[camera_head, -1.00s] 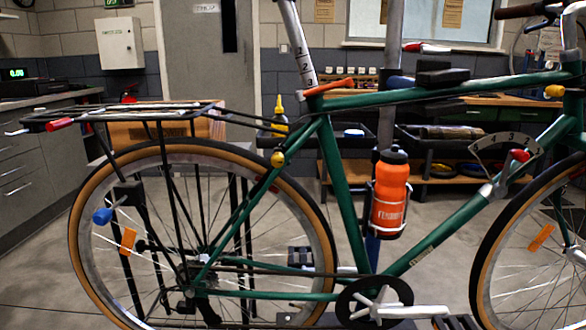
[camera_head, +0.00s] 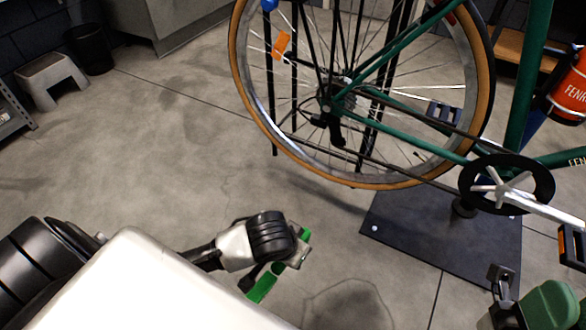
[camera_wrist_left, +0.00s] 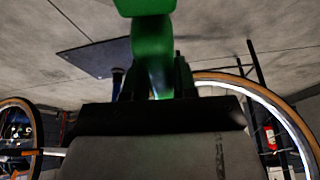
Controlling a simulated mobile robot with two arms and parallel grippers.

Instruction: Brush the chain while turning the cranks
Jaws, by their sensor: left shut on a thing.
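The bike's rear wheel (camera_head: 482,95) fills the upper middle of the head view. The dark chain (camera_head: 400,172) runs from the rear sprockets (camera_head: 343,94) to the black chainring (camera_head: 466,192). A silver crank (camera_head: 545,211) points right and down to a pedal (camera_head: 573,246). My left gripper (camera_head: 285,252) is low, left of the chainring and apart from the bike. It is shut on a green-handled tool (camera_head: 262,286), whose handle also shows in the left wrist view (camera_wrist_left: 152,40). Any bristles are hidden.
A dark base plate (camera_head: 400,235) lies beneath the bike. A green rounded object (camera_head: 550,305) and a dark block (camera_head: 501,277) are at bottom right, unclear. A grey step stool (camera_head: 50,75) and a black bin (camera_head: 90,48) stand far left. The middle floor is clear.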

